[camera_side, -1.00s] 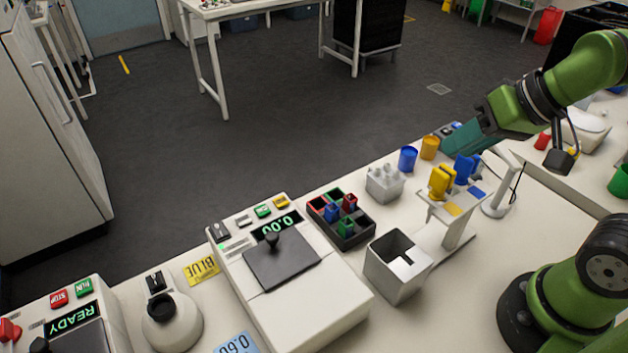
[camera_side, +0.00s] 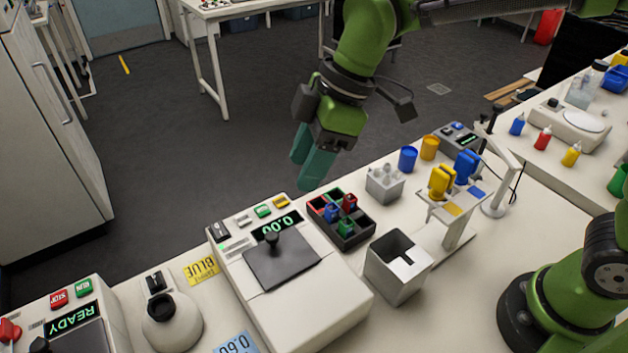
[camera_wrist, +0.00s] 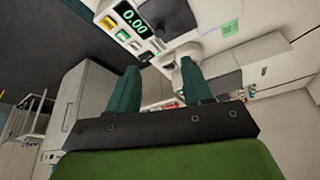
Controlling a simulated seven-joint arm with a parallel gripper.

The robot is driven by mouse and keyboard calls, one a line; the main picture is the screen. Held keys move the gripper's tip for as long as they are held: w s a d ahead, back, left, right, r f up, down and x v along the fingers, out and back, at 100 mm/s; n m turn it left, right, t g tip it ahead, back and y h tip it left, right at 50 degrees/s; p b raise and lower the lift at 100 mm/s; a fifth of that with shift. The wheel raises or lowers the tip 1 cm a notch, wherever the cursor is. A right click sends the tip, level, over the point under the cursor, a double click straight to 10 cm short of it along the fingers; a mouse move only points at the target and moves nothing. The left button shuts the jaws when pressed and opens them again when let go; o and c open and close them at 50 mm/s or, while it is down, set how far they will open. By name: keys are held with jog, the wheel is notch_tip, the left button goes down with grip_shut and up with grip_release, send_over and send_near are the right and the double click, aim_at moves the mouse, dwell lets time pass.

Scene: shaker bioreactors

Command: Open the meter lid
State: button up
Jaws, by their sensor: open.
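The meter (camera_side: 310,305) is a white box on the bench with a green 0.00 display. Its dark grey lid (camera_side: 284,268) lies flat and closed on top, with a black knob (camera_side: 272,240) near the display edge. My gripper (camera_side: 312,172) is open and empty, in the air above and behind the meter, up and to the right of the knob and apart from it. In the wrist view, the two teal fingers of my gripper (camera_wrist: 160,85) are spread, and the meter's display (camera_wrist: 131,17) shows at the top; its knob is blurred or partly hidden there.
A dark tray of colored blocks (camera_side: 365,238) sits right of the meter, with a metal open box (camera_side: 372,270) in front of it. A pipette stand (camera_side: 462,228) is further right. A white round device (camera_side: 172,318) and a READY machine (camera_side: 110,310) stand to the left.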

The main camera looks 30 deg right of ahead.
aim_at(272, 235)
jog(key=x, duration=1.4)
jog(key=shift+f, duration=0.15)
grip_shut()
